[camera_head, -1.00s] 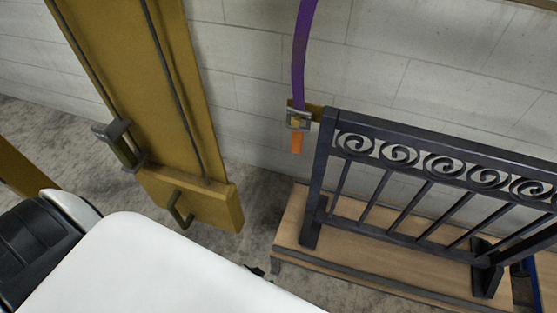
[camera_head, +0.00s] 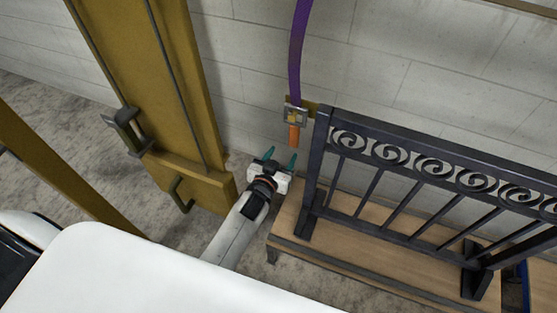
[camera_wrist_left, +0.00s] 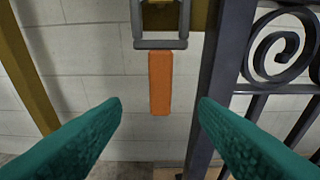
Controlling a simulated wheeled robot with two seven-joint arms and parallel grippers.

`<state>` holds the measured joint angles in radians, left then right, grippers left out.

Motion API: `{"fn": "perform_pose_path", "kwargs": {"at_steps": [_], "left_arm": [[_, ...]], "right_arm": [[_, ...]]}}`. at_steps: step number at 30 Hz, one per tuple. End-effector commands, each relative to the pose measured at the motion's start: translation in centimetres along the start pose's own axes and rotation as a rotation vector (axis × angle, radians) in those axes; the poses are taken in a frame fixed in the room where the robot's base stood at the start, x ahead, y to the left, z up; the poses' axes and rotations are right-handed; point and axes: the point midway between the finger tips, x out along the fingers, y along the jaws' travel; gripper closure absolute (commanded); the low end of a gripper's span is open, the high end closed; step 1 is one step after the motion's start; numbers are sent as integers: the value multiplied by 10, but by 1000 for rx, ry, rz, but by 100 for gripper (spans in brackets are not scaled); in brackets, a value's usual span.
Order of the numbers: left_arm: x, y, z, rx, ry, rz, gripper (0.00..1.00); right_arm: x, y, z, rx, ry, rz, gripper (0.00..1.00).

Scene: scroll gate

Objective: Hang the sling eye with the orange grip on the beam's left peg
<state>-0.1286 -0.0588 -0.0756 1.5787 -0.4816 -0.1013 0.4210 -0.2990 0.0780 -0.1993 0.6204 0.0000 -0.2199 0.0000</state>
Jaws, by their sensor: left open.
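The sling is a purple strap (camera_head: 298,50) coming down from the top of the head view. At its lower end is a grey metal eye (camera_head: 294,114), with the orange grip (camera_head: 293,136) hanging below it. My left gripper (camera_head: 281,156) is open and empty just below the grip. In the left wrist view, the orange grip (camera_wrist_left: 160,82) hangs upright beyond and between the teal fingertips (camera_wrist_left: 160,102), and they appear not to touch it. The eye (camera_wrist_left: 160,44) shows above, with a yellow part inside it. I cannot make out the beam's left peg for certain. My right gripper is out of view.
A dark scrollwork gate (camera_head: 420,165) stands close right of the eye, on a wooden platform (camera_head: 340,250). A small tan tab (camera_head: 311,106) sits beside its left post. A yellow column (camera_head: 150,80) with handles stands on the left. Pale block wall (camera_head: 255,60) lies behind.

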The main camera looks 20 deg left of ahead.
Motion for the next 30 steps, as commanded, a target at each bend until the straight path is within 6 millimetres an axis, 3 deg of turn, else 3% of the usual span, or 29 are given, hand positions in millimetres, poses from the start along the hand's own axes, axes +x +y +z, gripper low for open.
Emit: {"fn": "perform_pose_path", "kwargs": {"at_steps": [30], "left_arm": [[83, 0, -2, 2, -1, 0, 45]], "right_arm": [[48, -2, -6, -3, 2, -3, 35]]}}
